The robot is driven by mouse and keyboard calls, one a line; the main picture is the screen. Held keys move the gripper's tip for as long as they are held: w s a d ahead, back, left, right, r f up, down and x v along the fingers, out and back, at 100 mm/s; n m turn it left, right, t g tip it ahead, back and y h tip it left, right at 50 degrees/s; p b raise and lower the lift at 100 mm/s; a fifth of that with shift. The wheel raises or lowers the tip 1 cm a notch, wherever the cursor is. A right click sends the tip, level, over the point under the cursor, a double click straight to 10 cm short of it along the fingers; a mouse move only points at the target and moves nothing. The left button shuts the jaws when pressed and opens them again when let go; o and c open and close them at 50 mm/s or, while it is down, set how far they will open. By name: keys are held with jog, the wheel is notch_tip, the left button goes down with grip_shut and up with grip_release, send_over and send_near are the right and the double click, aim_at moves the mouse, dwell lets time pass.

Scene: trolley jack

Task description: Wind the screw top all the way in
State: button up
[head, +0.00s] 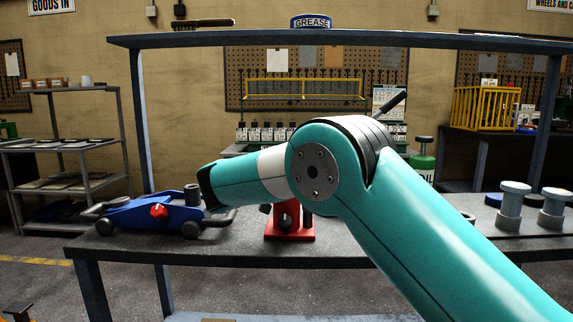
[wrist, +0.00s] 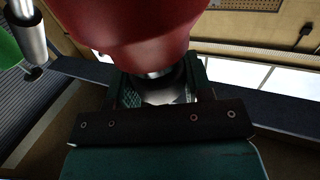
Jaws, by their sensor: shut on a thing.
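The red jack (head: 290,226) stands on the bench; my arm hides its upper part in the head view. In the wrist view its red body (wrist: 140,35) fills the top of the picture. A round metal screw top (wrist: 165,92) shows just below it, between the fingers of my gripper (wrist: 160,88). The gripper is shut on the screw top. How far the screw stands out of the red body is hard to tell. My gripper is hidden behind my arm in the head view.
A blue trolley jack (head: 150,214) stands at the bench's left. A green jack (head: 423,163) stands behind my arm to the right. Grey stands (head: 512,205) are at the far right. A shelf beam (head: 250,39) runs above the bench. Bare bench top lies in front of the red jack.

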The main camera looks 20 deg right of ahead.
jog(key=shift+d+r+m+g+h, duration=0.1)
jog(key=shift+r+m+g+h, duration=0.05)
jog(key=shift+m+g+h, duration=0.4)
jog(key=o, duration=0.9)
